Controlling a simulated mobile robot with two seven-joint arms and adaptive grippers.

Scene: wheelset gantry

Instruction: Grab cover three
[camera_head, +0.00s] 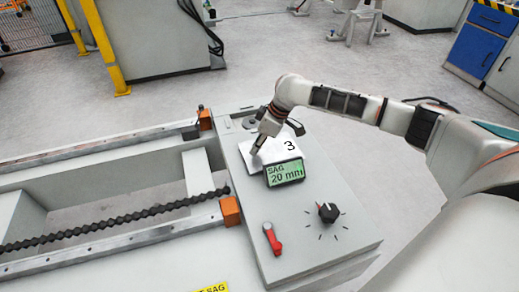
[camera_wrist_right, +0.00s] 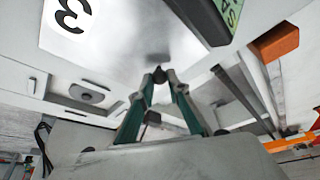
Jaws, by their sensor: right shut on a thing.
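Cover three (camera_head: 291,147) is a pale plate marked with a black 3, on or just above the grey console top, behind the green display. My right gripper (camera_head: 254,160) comes down at its left part. In the right wrist view, the plate (camera_wrist_right: 112,45) spreads behind my fingers. The fingertips (camera_wrist_right: 159,75) close together on a small dark part over the plate, which looks like its knob. I cannot tell whether the plate touches the console. My left gripper is out of view.
The display (camera_head: 285,172) reads SAG 20 mm. A red lever (camera_head: 271,239) and a black dial (camera_head: 327,212) are at the console's front. A dark round fitting (camera_head: 251,123) lies behind the cover. Rails with a black chain (camera_head: 120,220) run left.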

